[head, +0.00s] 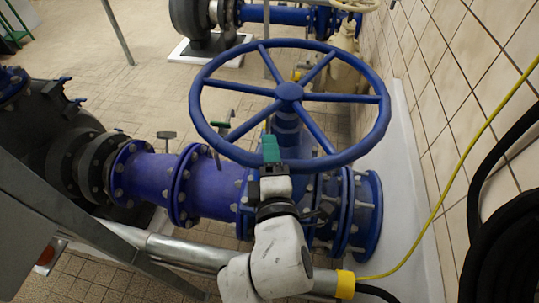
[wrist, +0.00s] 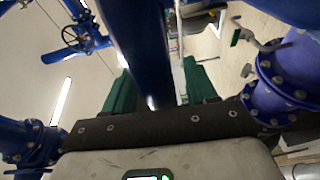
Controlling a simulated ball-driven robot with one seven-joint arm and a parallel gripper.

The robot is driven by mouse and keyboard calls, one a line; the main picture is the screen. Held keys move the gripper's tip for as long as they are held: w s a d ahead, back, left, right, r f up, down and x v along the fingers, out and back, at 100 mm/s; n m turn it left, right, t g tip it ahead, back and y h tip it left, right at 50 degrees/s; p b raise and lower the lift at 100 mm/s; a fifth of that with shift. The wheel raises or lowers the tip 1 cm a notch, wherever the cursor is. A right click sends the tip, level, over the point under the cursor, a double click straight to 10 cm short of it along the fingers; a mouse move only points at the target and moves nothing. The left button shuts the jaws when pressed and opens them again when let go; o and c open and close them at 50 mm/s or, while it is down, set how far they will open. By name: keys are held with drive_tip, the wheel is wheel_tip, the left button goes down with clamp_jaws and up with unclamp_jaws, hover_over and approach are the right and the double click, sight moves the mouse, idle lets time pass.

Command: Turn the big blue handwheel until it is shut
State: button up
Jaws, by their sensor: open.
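The big blue handwheel (head: 289,91) lies nearly flat on top of the blue valve, with several spokes meeting at a hub. My gripper (head: 271,146) is at the near side of its rim, and its green fingers cover a short piece of the rim in the head view. In the wrist view, my gripper (wrist: 157,72) has its two green fingers spread apart. I cannot tell whether a finger touches the rim.
A blue flanged pipe (head: 155,180) runs left from the valve to a dark pump. A tiled wall (head: 475,70) is close on the right, with a yellow cable (head: 437,195) and black hoses (head: 500,245). A silver pipe (head: 185,250) crosses low in front.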

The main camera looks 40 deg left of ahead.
clamp_jaws()
idle(0.5)
